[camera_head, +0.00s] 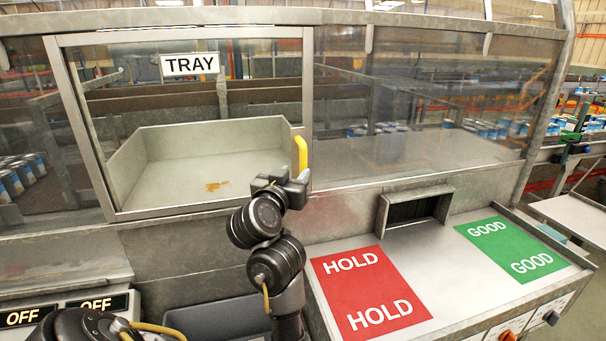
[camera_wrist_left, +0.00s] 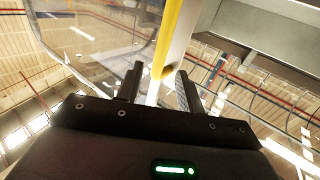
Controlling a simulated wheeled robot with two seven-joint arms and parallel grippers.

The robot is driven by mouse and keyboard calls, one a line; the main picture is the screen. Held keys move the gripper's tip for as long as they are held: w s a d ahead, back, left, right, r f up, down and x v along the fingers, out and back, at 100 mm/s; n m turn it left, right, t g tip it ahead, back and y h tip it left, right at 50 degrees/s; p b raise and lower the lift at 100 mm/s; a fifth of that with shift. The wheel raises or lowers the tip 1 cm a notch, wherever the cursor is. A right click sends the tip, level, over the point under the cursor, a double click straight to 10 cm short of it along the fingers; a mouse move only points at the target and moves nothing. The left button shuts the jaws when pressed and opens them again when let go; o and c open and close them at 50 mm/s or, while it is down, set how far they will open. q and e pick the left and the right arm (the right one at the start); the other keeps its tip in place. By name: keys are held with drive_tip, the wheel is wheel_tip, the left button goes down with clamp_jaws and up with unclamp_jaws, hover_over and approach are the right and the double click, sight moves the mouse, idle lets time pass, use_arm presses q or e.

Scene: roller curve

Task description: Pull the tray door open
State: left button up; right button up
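The tray door (camera_head: 182,33) is a clear panel in a grey metal frame with a TRAY sign (camera_head: 190,64), and it looks shut. Its yellow handle (camera_head: 301,153) stands upright at the door's lower right edge. The handle also shows in the left wrist view (camera_wrist_left: 166,38). My left gripper (camera_head: 290,172) is at the handle's lower end. In the left wrist view the two dark fingers of this gripper (camera_wrist_left: 158,88) are apart, with the handle's end between them and gaps visible. My right gripper is out of view.
A pale open tray (camera_head: 205,135) with a brown stain is behind the door. A red HOLD mat (camera_head: 368,290) and a green GOOD mat (camera_head: 510,248) lie on the counter to the right, below a slot (camera_head: 415,209). A grey bin (camera_head: 215,318) is below the door.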

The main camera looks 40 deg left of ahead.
sight(302, 163)
use_arm(q)
drive_tip(key=b+x, duration=0.1)
drive_tip(key=x, duration=0.2)
drive_tip(key=b+x, duration=0.2)
drive_tip(key=x, duration=0.1)
drive_tip(key=shift+w+a+f, duration=0.25)
drive_tip(key=shift+w+a+r+b, duration=0.2)
drive_tip(key=shift+w+b, duration=0.3)
drive_tip(key=shift+w, duration=0.1)
clamp_jaws()
